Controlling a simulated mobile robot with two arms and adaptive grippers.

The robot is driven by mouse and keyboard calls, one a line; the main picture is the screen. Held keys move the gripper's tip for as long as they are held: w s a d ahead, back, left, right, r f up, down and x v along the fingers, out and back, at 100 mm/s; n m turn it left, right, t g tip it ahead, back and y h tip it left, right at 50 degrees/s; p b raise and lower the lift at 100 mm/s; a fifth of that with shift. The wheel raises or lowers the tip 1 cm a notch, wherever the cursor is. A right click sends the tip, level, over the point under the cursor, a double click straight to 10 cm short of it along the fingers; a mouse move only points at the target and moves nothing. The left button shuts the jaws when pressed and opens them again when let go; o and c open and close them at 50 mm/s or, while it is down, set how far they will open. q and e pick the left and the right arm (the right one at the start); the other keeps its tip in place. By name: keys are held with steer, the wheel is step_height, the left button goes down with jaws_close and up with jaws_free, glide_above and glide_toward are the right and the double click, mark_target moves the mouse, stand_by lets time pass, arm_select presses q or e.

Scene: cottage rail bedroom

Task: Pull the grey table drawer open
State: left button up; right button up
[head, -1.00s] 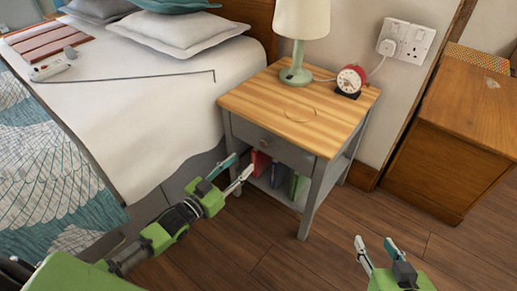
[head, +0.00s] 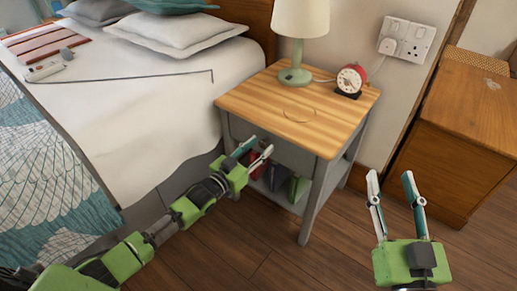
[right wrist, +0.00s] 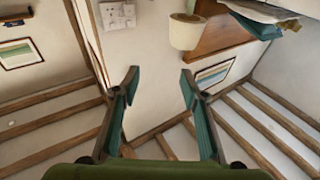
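The grey drawer (head: 293,155) sits under the light wooden top of the grey bedside table (head: 300,104) in the head view. Its front looks flush with the frame, so it is shut. My left gripper (head: 260,144) is at the drawer front, its two fingers apart on either side of where the knob is. The knob itself is hidden, and I cannot tell whether the fingers touch it. My right gripper (head: 390,173) is open and empty, raised in front of the table to the right. Its spread fingers also show in the right wrist view (right wrist: 160,75).
A green lamp (head: 297,35) and a red alarm clock (head: 351,79) stand on the table. Several books (head: 277,177) are on its lower shelf. The bed (head: 150,95) is close on the left, a wooden cabinet (head: 460,140) on the right. Floor in front is clear.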

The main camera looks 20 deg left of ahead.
arm_select(q)
jaws_close()
